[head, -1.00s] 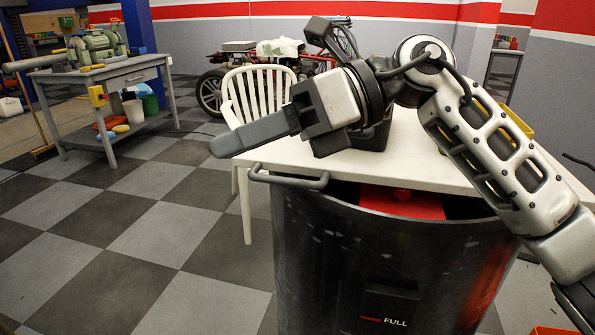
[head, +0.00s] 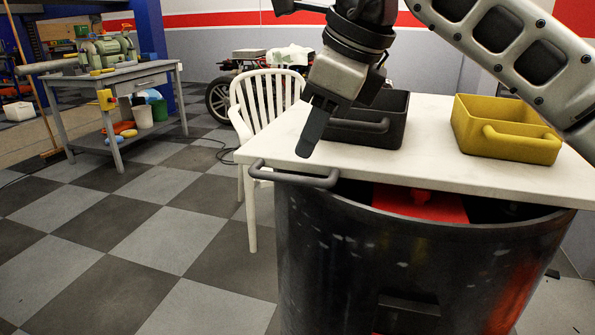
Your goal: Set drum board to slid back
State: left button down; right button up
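The white board (head: 430,165) lies flat over the far part of the dark drum (head: 340,240). The near part of the drum's mouth is open and shows something red (head: 420,203) inside. A dark grey bar handle (head: 293,176) sits at the board's front left edge, by the drum rim; I cannot tell which of the two it is fixed to. My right gripper (head: 313,133) points down above the board's left part, in the picture just above and right of the handle. Its fingers show edge-on, so their opening is hidden. My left gripper is out of view.
A black bin (head: 378,130) and a yellow bin (head: 500,145) stand on the board. A white chair (head: 265,100) is behind its left end. A workbench (head: 130,80) stands at the far left. The checkered floor at left is clear.

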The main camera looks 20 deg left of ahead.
aim_at(293, 176)
jog(key=b+x, duration=0.1)
jog(key=x, duration=0.5)
jog(key=shift+a+f, duration=0.1)
jog(key=shift+f, duration=0.05)
jog(key=shift+w+f, duration=0.1)
jog(key=shift+f, duration=0.05)
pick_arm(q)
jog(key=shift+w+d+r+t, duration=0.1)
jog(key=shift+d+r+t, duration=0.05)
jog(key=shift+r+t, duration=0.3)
